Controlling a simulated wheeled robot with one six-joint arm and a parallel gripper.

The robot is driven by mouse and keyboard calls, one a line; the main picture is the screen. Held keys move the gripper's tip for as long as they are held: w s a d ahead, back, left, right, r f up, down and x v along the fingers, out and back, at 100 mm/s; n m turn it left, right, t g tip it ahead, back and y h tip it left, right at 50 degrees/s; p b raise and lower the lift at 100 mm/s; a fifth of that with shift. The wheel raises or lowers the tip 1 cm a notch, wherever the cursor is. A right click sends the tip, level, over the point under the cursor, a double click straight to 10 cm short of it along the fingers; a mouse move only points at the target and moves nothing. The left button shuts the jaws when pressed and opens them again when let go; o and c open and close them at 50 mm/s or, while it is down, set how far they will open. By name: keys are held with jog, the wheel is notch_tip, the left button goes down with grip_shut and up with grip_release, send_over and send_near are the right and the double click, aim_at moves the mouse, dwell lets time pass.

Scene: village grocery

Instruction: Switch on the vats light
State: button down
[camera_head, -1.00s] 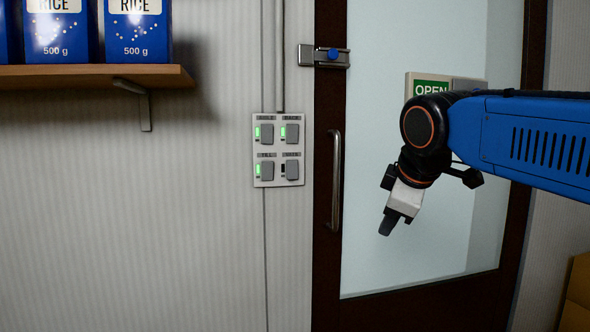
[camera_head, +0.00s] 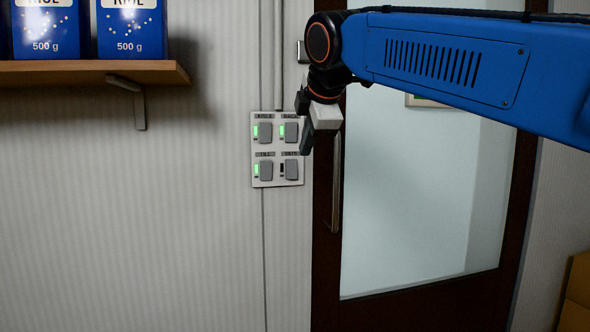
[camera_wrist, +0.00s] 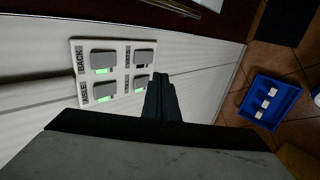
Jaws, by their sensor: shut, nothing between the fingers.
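A pale switch panel (camera_head: 277,183) is on the wall left of the door, with several grey rocker switches in two rows. In the head view its lower right switch (camera_head: 291,169) has a dark indicator; the others glow green. The dark one is upper right in the wrist view (camera_wrist: 145,57). The labels are too small to read surely; one in the wrist view looks like "BACK". My gripper (camera_head: 305,150) is shut and empty, at the panel's right edge, just above and right of the dark switch. In the wrist view its fingertips (camera_wrist: 161,80) show beside the panel. I cannot tell if they touch.
A brown-framed glass door (camera_head: 420,200) with a vertical handle (camera_head: 336,190) stands right of the panel. A wooden shelf (camera_head: 90,72) with blue rice boxes (camera_head: 130,35) is at upper left. A blue crate (camera_wrist: 268,103) is on the tiled floor. The wall below the panel is clear.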

send_near(292, 176)
notch_tip(292, 176, down, 3)
jog(key=w, duration=0.2)
jog(key=w+f, duration=0.1)
jog(key=shift+a, duration=0.3)
jog(key=shift+w+a, duration=0.15)
jog(key=shift+w, duration=0.35)
jog(key=shift+w+a+f, duration=0.1)
jog(key=shift+w+f, duration=0.1)
jog(key=shift+w, duration=0.05)
jog(key=shift+r, duration=0.15)
